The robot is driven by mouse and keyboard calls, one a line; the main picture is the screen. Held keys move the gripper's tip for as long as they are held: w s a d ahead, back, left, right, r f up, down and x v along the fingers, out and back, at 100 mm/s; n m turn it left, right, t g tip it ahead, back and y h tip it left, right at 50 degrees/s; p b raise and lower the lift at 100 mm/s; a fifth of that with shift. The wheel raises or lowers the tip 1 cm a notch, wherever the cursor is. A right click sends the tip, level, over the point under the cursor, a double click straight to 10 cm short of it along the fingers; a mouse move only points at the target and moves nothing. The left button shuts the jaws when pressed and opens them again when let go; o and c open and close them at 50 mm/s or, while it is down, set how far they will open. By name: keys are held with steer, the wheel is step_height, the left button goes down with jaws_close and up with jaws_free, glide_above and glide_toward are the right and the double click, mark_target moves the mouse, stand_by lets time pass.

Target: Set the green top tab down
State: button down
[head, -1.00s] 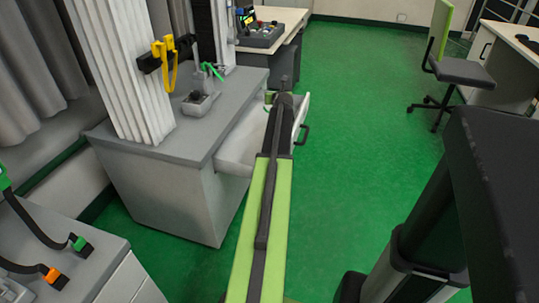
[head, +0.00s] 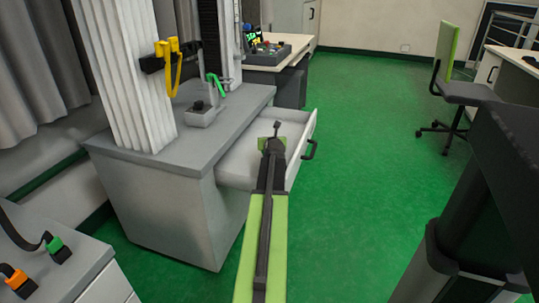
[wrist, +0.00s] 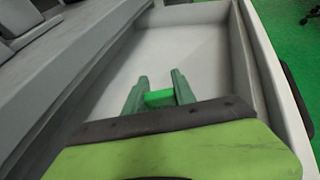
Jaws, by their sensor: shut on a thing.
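The green top tab (wrist: 159,98) shows in the wrist view as a small bright green block between the two green fingers of my gripper (wrist: 160,79). My gripper is shut on it. The gripper is over the open white drawer (wrist: 195,50), whose pale floor lies beyond the fingertips. I cannot tell how high the tab is above that floor. In the head view the drawer (head: 240,160) stands out from the grey cabinet, and my arm's end is over it. The tab cannot be made out in the head view.
The grey cabinet (head: 165,195) carries a white column, a yellow clip (head: 172,60), a green hook (head: 216,84) and a small grey box (head: 203,112). The drawer's dark handle (head: 310,149) sticks out to the right.

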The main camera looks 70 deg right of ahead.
step_height(320, 180, down, 4)
steer(key=b, duration=0.4)
steer(key=shift+f, duration=0.2)
steer(key=shift+r, duration=0.2)
steer(key=shift+f, duration=0.15)
steer(key=c, duration=1)
jaws_free()
steer(key=shift+r+p, duration=0.3)
steer(key=shift+r, duration=0.05)
steer(key=p+v, duration=0.1)
steer(key=v, duration=0.3)
steer(key=p+v, duration=0.1)
steer(key=v, duration=0.3)
steer(key=p+v, duration=0.2)
steer(key=v, duration=0.2)
steer(key=shift+a+f, duration=0.1)
steer(key=shift+f, duration=0.2)
steer(key=shift+r, duration=0.15)
